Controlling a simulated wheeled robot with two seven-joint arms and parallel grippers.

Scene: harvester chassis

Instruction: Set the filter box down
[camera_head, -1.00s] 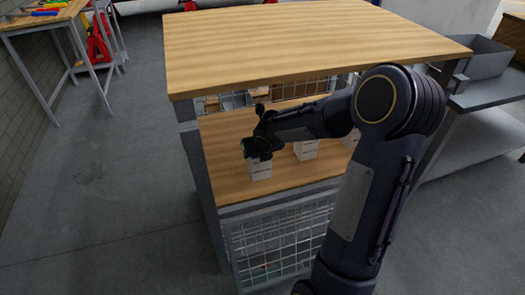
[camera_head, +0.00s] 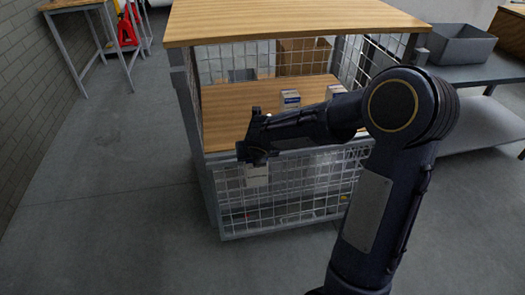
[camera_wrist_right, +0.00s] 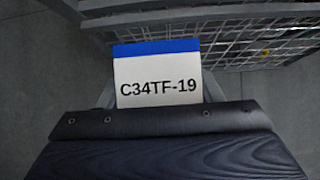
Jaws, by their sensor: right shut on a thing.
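The filter box (camera_wrist_right: 157,76) is white with a blue band along its top and the label C34TF-19 in the right wrist view. In the head view the filter box (camera_head: 257,176) hangs below my right gripper (camera_head: 256,151), in front of the cage's front mesh. My right gripper is shut on it, clear of the wooden shelf. The fingertips are mostly hidden in both views. My left gripper is not in view.
The wire-mesh cage bench has a wooden shelf (camera_head: 225,112) holding other white and blue boxes (camera_head: 290,99) and a brown carton (camera_head: 303,57). A grey bin (camera_head: 464,44) stands on a side table at right. The floor (camera_head: 110,190) at left is clear.

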